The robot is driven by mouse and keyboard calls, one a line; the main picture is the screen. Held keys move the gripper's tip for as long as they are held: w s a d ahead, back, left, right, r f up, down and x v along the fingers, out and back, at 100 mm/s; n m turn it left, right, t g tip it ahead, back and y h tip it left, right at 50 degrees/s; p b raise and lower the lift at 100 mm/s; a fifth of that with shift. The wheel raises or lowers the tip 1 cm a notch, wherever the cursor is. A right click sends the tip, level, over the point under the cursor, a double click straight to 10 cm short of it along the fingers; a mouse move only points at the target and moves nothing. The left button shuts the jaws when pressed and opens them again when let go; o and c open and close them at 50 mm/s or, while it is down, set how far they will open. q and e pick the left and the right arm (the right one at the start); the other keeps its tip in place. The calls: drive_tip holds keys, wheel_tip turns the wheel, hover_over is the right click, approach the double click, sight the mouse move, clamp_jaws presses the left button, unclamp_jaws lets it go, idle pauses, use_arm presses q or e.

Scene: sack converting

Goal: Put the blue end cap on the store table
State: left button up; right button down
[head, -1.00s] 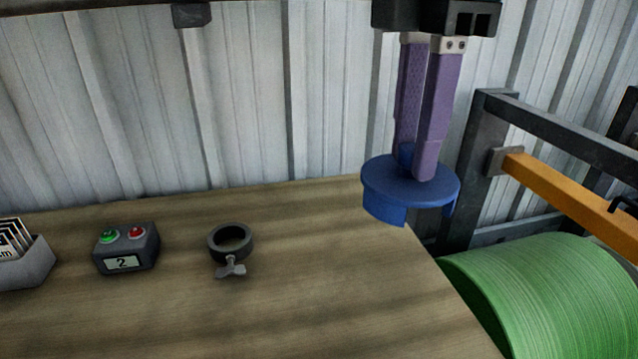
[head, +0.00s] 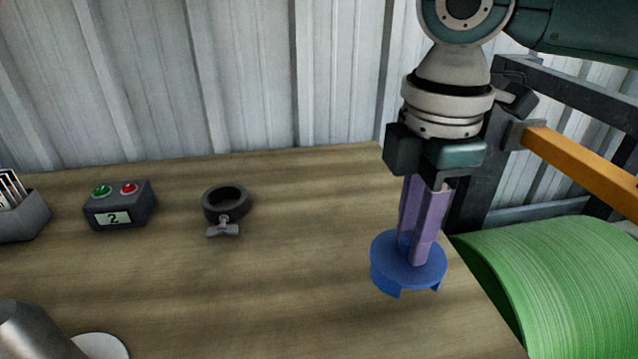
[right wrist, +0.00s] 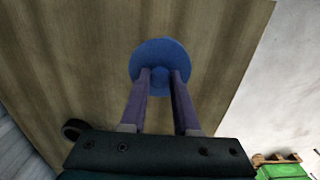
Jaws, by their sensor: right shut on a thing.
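The blue end cap (head: 408,268) is a round disc with short legs below its rim. My right gripper (head: 416,250) is shut on its central knob and points down, near the right edge of the wooden store table (head: 310,250). In the right wrist view the cap (right wrist: 160,58) sits between the purple fingertips (right wrist: 160,78), over the wooden top. I cannot tell for sure whether the cap's legs touch the table or hang just above it. My left gripper is not in view.
On the table are a black collar with a wing screw (head: 226,205), a button box (head: 120,205) and a grey card holder (head: 22,218). A metal cylinder (head: 30,330) and white disc (head: 100,346) lie front left. A green roll (head: 560,285) and orange bar (head: 580,165) stand right.

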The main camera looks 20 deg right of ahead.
wheel_tip(320, 180, down, 4)
drive_tip(key=shift+f+b, duration=0.1)
drive_tip(key=shift+b, duration=0.4)
drive_tip(key=c, duration=0.6)
unclamp_jaws()
drive_tip(key=shift+c, duration=0.2)
